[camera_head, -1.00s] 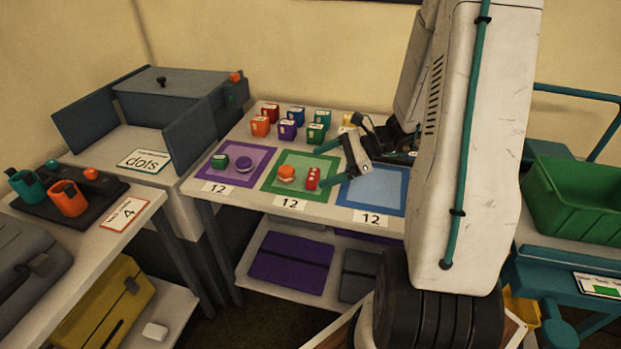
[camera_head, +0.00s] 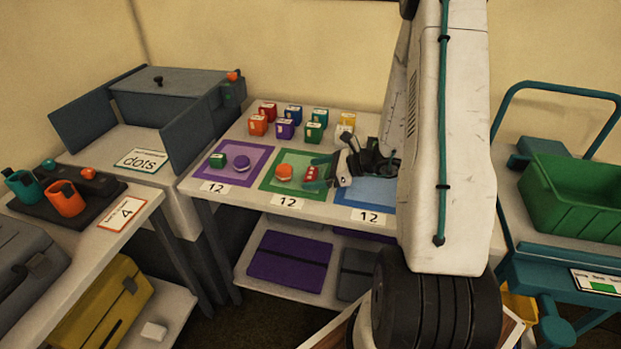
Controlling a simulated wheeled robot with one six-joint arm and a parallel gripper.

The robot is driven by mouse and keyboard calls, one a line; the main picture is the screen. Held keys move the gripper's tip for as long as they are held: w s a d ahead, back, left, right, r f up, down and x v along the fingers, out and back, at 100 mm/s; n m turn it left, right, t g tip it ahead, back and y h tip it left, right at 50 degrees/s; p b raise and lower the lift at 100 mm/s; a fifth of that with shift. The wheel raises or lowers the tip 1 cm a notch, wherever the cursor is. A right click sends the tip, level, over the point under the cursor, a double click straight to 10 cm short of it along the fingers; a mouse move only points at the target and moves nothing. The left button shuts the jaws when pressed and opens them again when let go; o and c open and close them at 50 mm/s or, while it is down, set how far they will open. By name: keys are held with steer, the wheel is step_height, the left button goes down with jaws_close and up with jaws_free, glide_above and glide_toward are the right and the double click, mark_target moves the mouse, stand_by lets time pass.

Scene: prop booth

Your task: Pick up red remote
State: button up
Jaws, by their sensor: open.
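A small red block with pale marks, seemingly the red remote (camera_head: 311,174), stands on the right part of the green mat (camera_head: 289,193). My gripper (camera_head: 327,171) is open, just right of the red block, with one finger reaching behind it and the other to its front right. Nothing is visible between the fingers, and I cannot tell whether they touch the block. An orange round button (camera_head: 284,172) sits left of it on the same mat.
A purple mat (camera_head: 228,180) holds a green block and a purple button. A blue mat (camera_head: 373,195) lies right, partly hidden by my arm. Several colored blocks (camera_head: 285,129) stand at the table's back. A green crate (camera_head: 575,200) is at far right.

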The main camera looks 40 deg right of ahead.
mark_target(316, 174)
steer(key=c, duration=1.1)
steer(key=shift+r, duration=0.1)
steer(key=shift+r, duration=0.55)
step_height(316, 174, up, 2)
steer(key=shift+r, duration=0.1)
steer(key=s, duration=0.5)
steer(key=s+r, duration=0.1)
steer(key=s, duration=0.3)
steer(key=s+d, duration=0.1)
steer(key=s, duration=0.4)
steer(key=shift+s+r, duration=0.2)
steer(key=shift+s, duration=0.85)
